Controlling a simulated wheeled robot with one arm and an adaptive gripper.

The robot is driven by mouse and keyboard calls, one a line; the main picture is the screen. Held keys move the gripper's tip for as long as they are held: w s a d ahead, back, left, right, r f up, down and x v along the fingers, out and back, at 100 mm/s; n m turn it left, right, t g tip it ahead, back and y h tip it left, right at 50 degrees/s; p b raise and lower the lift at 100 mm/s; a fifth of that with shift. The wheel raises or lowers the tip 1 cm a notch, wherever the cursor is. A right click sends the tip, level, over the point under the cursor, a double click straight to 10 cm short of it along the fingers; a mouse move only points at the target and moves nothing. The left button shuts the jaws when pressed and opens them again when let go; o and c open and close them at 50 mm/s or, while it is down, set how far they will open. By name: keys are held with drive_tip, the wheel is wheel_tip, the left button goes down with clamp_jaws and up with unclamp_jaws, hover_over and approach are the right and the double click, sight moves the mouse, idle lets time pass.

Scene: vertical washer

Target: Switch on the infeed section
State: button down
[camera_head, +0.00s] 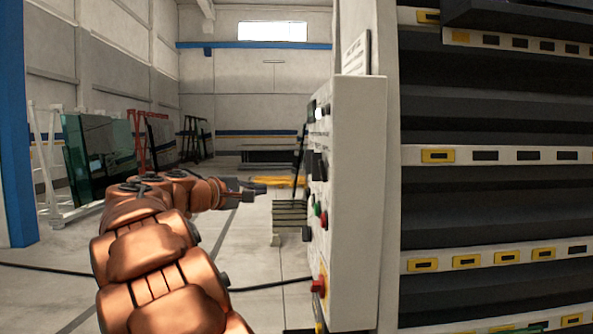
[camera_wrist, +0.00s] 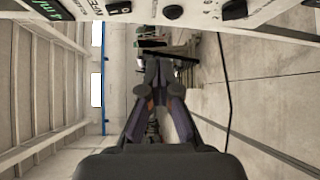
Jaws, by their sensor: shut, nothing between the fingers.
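A pale control panel (camera_head: 358,200) stands right of centre in the head view, its button face seen edge-on on its left side. That face carries black switches (camera_head: 318,166), a green button (camera_head: 317,209), a red button (camera_head: 324,219) and a red-and-yellow switch (camera_head: 318,286). My gripper (camera_head: 262,190) is shut and empty, left of the panel and apart from it. The wrist view shows my fingers (camera_wrist: 154,88) together, with the panel along the top edge. There a black knob (camera_wrist: 233,9) and a green display (camera_wrist: 45,8) show. Labels are too small or cut off, so I cannot tell the infeed control.
A large machine with dark slats and pale rails (camera_head: 480,155) stands right of the panel. Glass sheets (camera_head: 100,150) lean on racks at the back left. A dark cable (camera_head: 265,286) runs along the floor. Free floor lies between my arm and the back wall.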

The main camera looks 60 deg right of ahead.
drive_tip(key=r, duration=0.1)
drive_tip(key=w+d+r+h, duration=0.1)
drive_tip(key=r, duration=0.1)
drive_tip(key=w+r+h, duration=0.1)
drive_tip(key=r, duration=0.1)
drive_tip(key=shift+d+g+b, duration=0.3)
drive_tip(key=shift+d+b, duration=0.05)
drive_tip(key=shift+d, duration=0.05)
drive_tip(key=s+d+r+p, duration=0.1)
drive_tip(key=s+d, duration=0.3)
drive_tip(key=d, duration=0.8)
drive_tip(key=shift+d+r+p, duration=0.2)
drive_tip(key=shift+r+p, duration=0.15)
drive_tip(key=shift+p, duration=0.1)
drive_tip(key=shift+s, duration=0.15)
